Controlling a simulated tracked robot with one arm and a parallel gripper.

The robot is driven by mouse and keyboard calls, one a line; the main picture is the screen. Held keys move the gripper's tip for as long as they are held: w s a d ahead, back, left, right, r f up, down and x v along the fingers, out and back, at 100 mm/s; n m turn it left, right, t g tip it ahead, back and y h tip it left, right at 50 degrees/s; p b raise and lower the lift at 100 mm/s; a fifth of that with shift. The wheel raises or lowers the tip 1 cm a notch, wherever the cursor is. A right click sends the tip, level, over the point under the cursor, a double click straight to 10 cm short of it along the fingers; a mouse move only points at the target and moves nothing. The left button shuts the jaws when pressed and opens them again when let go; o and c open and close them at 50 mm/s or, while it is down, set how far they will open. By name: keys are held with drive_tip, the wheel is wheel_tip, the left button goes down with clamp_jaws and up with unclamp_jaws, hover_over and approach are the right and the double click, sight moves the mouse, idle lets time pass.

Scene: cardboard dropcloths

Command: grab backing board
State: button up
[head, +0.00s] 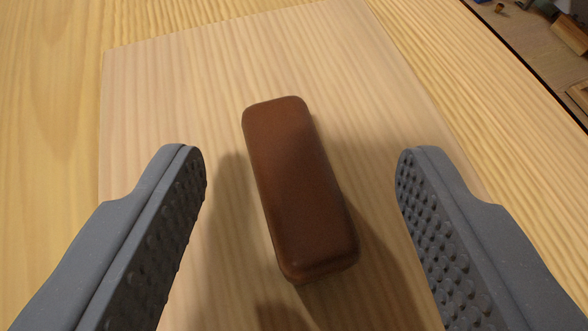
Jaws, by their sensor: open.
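A pale wooden board (160,85), which may be the backing board, lies flat under a brown block. The brown block (299,188) is oblong with rounded edges and lies tilted on the board in the middle of the head view. My gripper (301,165) is open. Its two grey, studded fingers stand to the left and right of the block, apart from it, with nothing between them but the block below. The near part of the board is hidden by the fingers and cut off by the frame.
The board rests on a yellowish wooden surface (45,130), bare at the left and upper right. That surface ends in an edge at the upper right. Beyond it, small items, including a wooden piece (570,33), lie on a lower brownish area.

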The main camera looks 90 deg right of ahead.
clamp_jaws()
drive_tip(key=shift+r, duration=0.1)
